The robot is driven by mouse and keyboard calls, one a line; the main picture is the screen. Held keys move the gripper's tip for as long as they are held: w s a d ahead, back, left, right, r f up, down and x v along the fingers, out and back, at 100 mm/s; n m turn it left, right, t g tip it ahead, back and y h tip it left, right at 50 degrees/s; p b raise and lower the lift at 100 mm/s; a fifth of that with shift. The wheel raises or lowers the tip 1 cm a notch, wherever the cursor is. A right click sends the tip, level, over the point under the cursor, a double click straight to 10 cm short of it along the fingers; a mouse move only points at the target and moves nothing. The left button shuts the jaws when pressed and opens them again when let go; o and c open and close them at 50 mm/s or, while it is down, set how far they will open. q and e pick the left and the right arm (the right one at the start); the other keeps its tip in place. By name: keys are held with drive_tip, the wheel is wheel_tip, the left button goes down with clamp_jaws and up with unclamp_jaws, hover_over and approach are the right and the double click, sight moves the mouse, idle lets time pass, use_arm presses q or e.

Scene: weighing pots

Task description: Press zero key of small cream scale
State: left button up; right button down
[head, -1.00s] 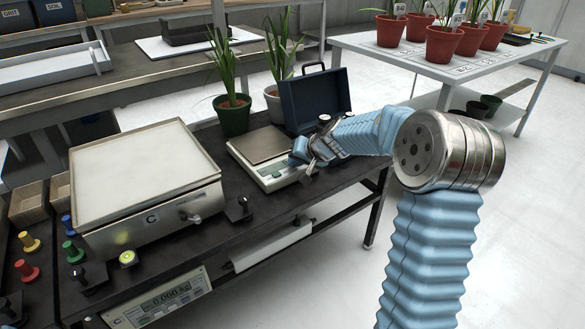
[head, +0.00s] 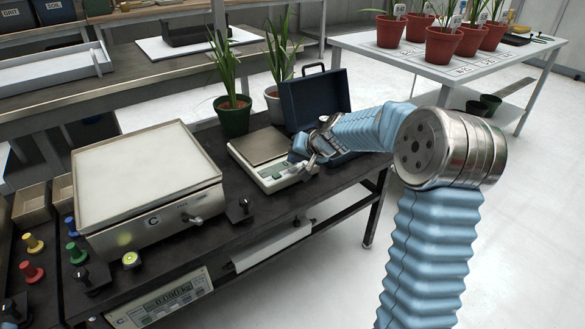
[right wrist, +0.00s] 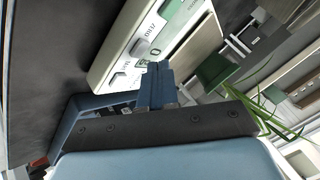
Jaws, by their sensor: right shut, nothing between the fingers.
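The small cream scale (head: 246,155) stands on the dark bench, with a flat grey-brown pan and a front panel with a green display. In the right wrist view its cream panel (right wrist: 112,58) runs slantwise, with grey keys (right wrist: 138,47) and a "0" mark beside a green-edged key (right wrist: 143,64). My right gripper (head: 293,166) is at the right end of the panel. Its shut, empty fingertips (right wrist: 159,66) are right at the "0" mark and partly hide the key there. I cannot tell whether they touch it. My left gripper is not in view.
A dark blue case (head: 316,98) stands open behind the scale, close to my right arm. Potted plants (head: 233,117) stand behind the pan. A large platform scale (head: 145,175) is to the left. A black knob (head: 240,209) sits on the bench front.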

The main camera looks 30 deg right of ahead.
wheel_tip(320, 180, up, 5)
drive_tip(key=p, duration=0.3)
drive_tip(key=shift+f, duration=0.1)
idle(0.7)
